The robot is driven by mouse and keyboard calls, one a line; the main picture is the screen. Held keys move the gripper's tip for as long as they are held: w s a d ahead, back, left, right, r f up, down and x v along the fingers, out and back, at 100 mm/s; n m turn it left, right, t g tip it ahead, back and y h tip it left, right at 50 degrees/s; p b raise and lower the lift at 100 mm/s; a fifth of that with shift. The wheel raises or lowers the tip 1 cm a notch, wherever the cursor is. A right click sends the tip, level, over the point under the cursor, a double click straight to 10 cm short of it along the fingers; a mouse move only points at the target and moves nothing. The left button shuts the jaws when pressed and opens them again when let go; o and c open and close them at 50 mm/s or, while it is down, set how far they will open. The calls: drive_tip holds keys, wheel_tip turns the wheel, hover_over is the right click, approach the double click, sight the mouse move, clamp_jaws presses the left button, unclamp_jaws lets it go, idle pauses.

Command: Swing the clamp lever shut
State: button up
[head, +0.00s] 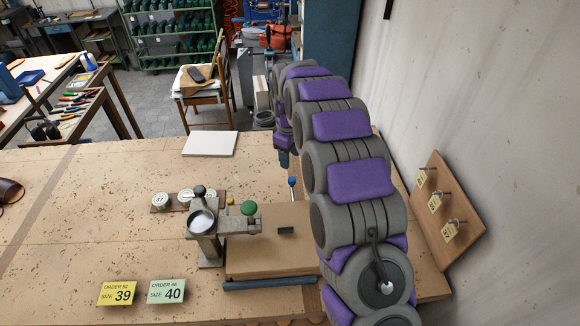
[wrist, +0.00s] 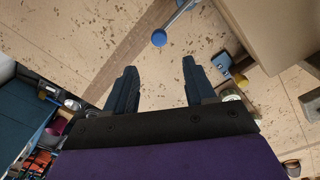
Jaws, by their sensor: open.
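The clamp lever shows as a thin metal rod with a blue ball knob (head: 292,182), standing up at the back edge of the wooden fixture block (head: 262,262). In the wrist view the blue knob (wrist: 159,38) and its rod lie ahead of my fingertips, with the rod running to the upper right. My gripper (wrist: 160,78) is open and empty, and its two dark blue fingers are apart from the knob. In the head view my gripper (head: 284,160) hangs behind the lever, mostly hidden by my arm. The lever's pivot is hidden.
A metal stand with a white-filled cup (head: 202,221) and a green knob (head: 248,208) are left of the lever. Order cards (head: 117,293) lie at the front. A white board (head: 210,144) lies at the back. A hook board (head: 447,210) leans against the right wall.

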wheel_tip(320, 180, up, 6)
drive_tip(key=shift+r, duration=0.2)
drive_tip(key=shift+s, duration=0.2)
idle(0.3)
